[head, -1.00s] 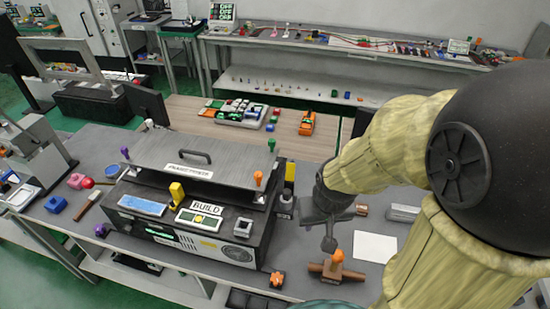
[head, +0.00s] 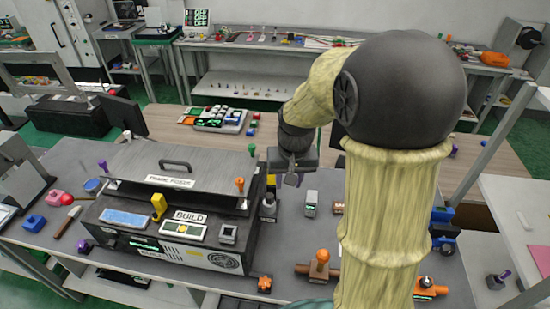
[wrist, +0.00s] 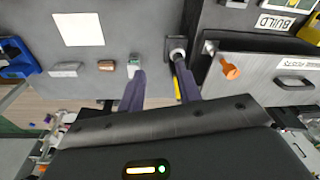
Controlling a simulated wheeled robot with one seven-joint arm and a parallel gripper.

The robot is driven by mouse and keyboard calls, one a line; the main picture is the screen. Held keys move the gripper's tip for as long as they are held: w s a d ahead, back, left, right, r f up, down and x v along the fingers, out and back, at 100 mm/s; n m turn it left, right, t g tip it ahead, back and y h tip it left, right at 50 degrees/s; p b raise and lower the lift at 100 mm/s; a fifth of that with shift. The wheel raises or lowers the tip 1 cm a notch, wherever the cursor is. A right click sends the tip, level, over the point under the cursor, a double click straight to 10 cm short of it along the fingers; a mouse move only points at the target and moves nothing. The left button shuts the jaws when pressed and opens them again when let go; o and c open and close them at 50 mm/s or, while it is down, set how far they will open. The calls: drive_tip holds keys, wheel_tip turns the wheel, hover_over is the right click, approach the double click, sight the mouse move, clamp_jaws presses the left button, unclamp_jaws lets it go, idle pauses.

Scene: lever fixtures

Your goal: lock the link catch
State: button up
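The frame press (head: 165,210) is a dark box with a grey lid on the bench, at the left in the head view. I cannot tell for certain which part is the link catch. A small dark fixture with a grey collar (head: 268,203) stands at the press's right side; it also shows in the wrist view (wrist: 177,45), with a yellow strip by it. An orange knob (head: 239,183) is on the lid's right end, also in the wrist view (wrist: 229,70). My gripper (wrist: 160,78) is open and empty; its right finger is close to the fixture, contact unclear.
A grey block with a green mark (head: 311,203) stands right of the fixture. An orange-handled brown fitting (head: 320,262) lies nearer the front. An orange lever piece (head: 265,283) is at the bench edge. A wooden table (head: 170,125) lies behind. My arm hides part of the bench.

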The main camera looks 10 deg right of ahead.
drive_tip(key=w+d+r+m+g+y+p, duration=0.1)
drive_tip(key=w+d+r, duration=0.1)
drive_tip(key=w, duration=0.4)
drive_tip(key=w+d+r+m+g+y+p, duration=0.1)
drive_tip(key=w+d+r+g, duration=0.1)
drive_tip(key=w, duration=0.5)
drive_tip(key=w+d+r+m+g+y+p, duration=0.1)
drive_tip(key=w+r, duration=0.3)
drive_tip(key=w, duration=0.3)
drive_tip(key=shift+w+d+r+g, duration=0.15)
drive_tip(key=shift+d+g, duration=0.15)
drive_tip(key=shift+d, duration=0.1)
drive_tip(key=shift+f, duration=0.2)
drive_tip(key=x, duration=1.7)
drive_tip(key=shift+a+r+b, duration=0.1)
drive_tip(key=shift+a+b, duration=0.2)
drive_tip(key=shift+a, duration=0.1)
clamp_jaws()
